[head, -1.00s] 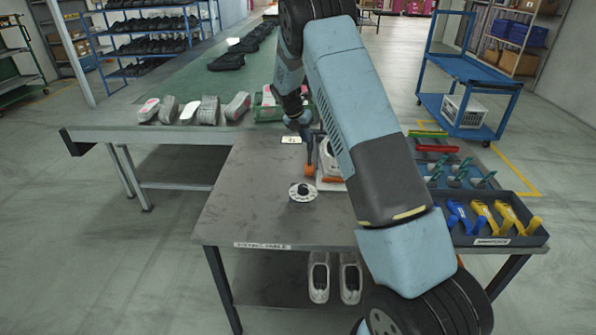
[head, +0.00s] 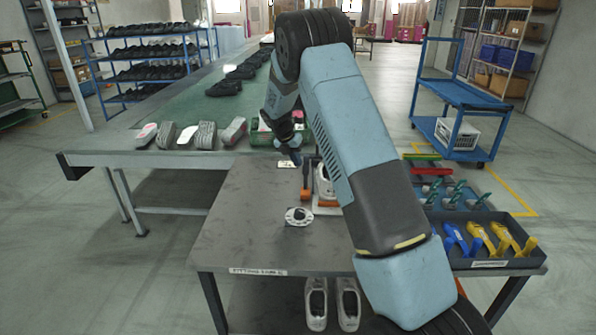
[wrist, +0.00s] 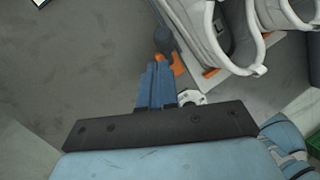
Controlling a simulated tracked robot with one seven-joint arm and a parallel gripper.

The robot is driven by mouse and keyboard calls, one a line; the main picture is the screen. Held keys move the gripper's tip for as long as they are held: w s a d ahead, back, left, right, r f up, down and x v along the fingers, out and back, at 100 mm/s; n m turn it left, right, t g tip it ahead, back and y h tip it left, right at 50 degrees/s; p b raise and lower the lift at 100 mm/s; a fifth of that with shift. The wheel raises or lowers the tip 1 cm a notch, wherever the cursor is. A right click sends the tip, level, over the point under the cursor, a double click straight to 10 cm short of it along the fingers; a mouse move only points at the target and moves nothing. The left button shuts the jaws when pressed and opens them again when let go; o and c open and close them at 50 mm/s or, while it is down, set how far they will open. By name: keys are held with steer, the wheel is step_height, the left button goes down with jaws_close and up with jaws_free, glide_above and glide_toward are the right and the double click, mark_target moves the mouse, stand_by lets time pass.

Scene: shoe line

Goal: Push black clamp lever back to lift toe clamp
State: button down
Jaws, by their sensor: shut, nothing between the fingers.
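The clamp fixture holds a white and grey shoe (head: 325,185) on a plate on the grey table, with orange clamp parts (head: 327,203) around it. The dark clamp lever (head: 306,171) stands up beside the shoe's left side, above an orange base. In the wrist view the lever's rounded dark end (wrist: 165,40) lies just beyond my fingertips, near the shoe (wrist: 235,45). My gripper (head: 296,160) is shut and empty, just behind and left of the lever in the head view. The closed blue fingers (wrist: 158,66) show in the wrist view; whether they touch the lever is unclear.
A dark tray (head: 490,263) with blue and yellow tools stands right, partly behind my arm. Several insoles or soles (head: 184,137) lie on the back bench. The table's left part is clear.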

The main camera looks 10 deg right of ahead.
steer(key=w+v, duration=0.1)
steer(key=v, duration=0.9)
steer(key=shift+s+r, duration=0.3)
steer(key=shift+s, duration=0.15)
steer(key=shift+a, duration=0.1)
steer(key=s+d+r+m+t+y, duration=0.1)
steer(key=s+d+r+m, duration=0.1)
steer(key=s+r+m, duration=0.7)
steer(key=s+d+r+m+t+y, duration=0.1)
steer(key=s+d+r+m+y, duration=0.3)
steer(key=s+r, duration=0.9)
steer(key=s+f+m+t, duration=0.1)
steer(key=s+m, duration=0.6)
steer(key=s, duration=0.7)
steer(key=s+a+f+m+t, duration=0.1)
steer(key=s+f+m, duration=0.2)
steer(key=s+m, duration=0.5)
steer(key=s, duration=0.6)
steer(key=shift+s+f+m+t+h, duration=0.25)
steer(key=shift+s+m+t+h, duration=0.05)
steer(key=shift+h, duration=0.1)
